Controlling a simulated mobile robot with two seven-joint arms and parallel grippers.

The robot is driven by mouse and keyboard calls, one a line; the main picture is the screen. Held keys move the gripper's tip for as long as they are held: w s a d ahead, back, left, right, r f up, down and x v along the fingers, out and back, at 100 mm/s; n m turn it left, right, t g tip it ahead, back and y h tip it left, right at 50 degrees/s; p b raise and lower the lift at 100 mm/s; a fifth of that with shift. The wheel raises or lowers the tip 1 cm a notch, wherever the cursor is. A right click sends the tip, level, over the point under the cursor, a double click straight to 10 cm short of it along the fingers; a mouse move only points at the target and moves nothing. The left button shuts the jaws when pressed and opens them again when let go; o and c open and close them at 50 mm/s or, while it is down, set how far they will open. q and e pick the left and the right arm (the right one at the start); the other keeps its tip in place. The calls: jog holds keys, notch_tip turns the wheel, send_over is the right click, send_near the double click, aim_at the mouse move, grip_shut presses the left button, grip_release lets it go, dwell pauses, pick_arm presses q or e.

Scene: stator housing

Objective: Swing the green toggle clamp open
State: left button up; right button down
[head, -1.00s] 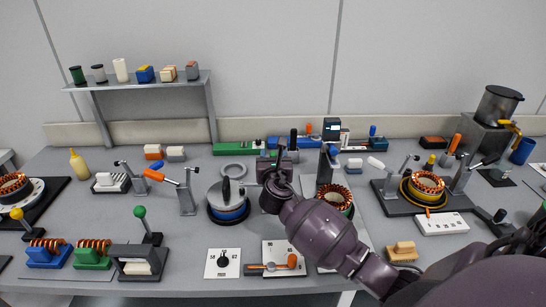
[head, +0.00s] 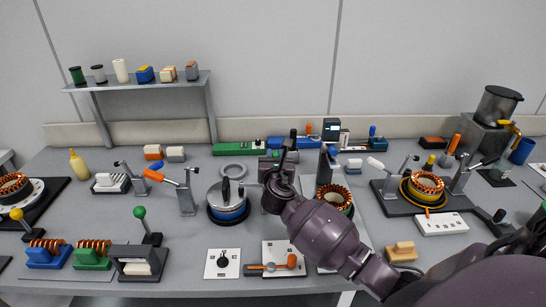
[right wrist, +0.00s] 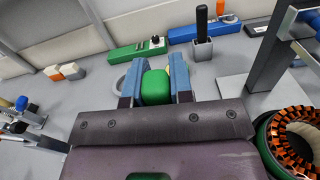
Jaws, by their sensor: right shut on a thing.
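My right gripper (head: 279,170) is over the middle of the bench, left of the copper-wound stator (head: 341,193). In the right wrist view its two blue fingers (right wrist: 155,84) are closed on both sides of the green clamp handle (right wrist: 155,90). In the head view my gripper and wrist hide that handle and most of its clamp. The clamp's exact angle cannot be told. The stator also shows at the right edge of the right wrist view (right wrist: 296,148), in a green housing. My left gripper is not in view.
A blue-ringed silver housing (head: 227,207) with a black handle stands left of my gripper. An orange-handled clamp (head: 187,200) is farther left. A grey post (right wrist: 275,45) rises right of my fingers. Green and blue strips (head: 232,149) lie behind.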

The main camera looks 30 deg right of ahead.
jog(key=s+d+f+m+b, duration=0.3)
jog(key=d+f+m, duration=0.1)
jog(key=m, duration=0.7)
jog(key=shift+s+d, duration=0.2)
jog(key=shift+d, duration=0.55)
jog(key=shift+f, duration=0.15)
jog(key=shift+m, duration=0.3)
jog(key=c, duration=1)
grip_release()
